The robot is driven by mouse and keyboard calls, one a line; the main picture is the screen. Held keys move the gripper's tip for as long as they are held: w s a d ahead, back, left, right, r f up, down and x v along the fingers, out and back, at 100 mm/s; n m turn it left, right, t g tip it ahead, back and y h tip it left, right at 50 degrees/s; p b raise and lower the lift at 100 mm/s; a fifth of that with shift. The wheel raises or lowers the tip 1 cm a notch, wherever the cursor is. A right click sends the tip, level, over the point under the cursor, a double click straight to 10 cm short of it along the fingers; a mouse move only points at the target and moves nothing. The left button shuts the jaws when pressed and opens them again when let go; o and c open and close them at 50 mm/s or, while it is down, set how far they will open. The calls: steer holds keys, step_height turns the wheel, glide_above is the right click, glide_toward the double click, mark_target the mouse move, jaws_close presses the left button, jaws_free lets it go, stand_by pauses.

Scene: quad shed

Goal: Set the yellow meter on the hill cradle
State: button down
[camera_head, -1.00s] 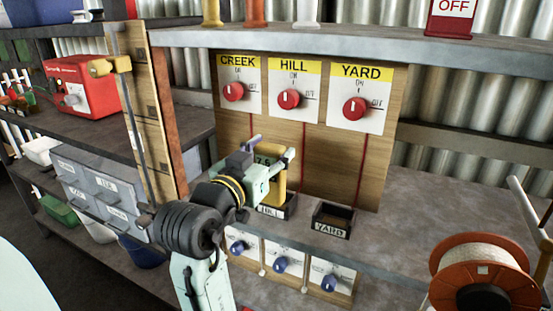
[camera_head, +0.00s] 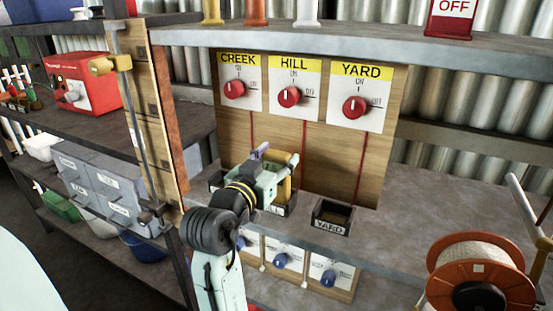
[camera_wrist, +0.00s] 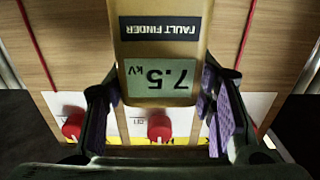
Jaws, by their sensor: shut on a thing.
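The yellow meter (camera_head: 286,188) stands upright at the hill cradle (camera_head: 275,210), mostly covered by my gripper in the head view. In the wrist view the meter (camera_wrist: 165,88) appears upside down, with a "FAULT FINDER" label and a 7.5 kV display. My gripper (camera_head: 280,165) is shut on the meter, with a purple-padded finger on each side of it in the wrist view (camera_wrist: 160,100). The hill cradle is a dark open box on the shelf, partly hidden by my gripper. I cannot tell whether the meter's bottom rests in it.
The empty-looking yard cradle (camera_head: 331,216) is just right of the hill cradle. Behind is a wooden board (camera_head: 330,160) with red creek, hill and yard knobs. An orange cable reel (camera_head: 480,250) stands at the front right. The shelf between is clear.

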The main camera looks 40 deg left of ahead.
steer(key=c, duration=0.7)
jaws_free()
steer(key=shift+f, duration=0.1)
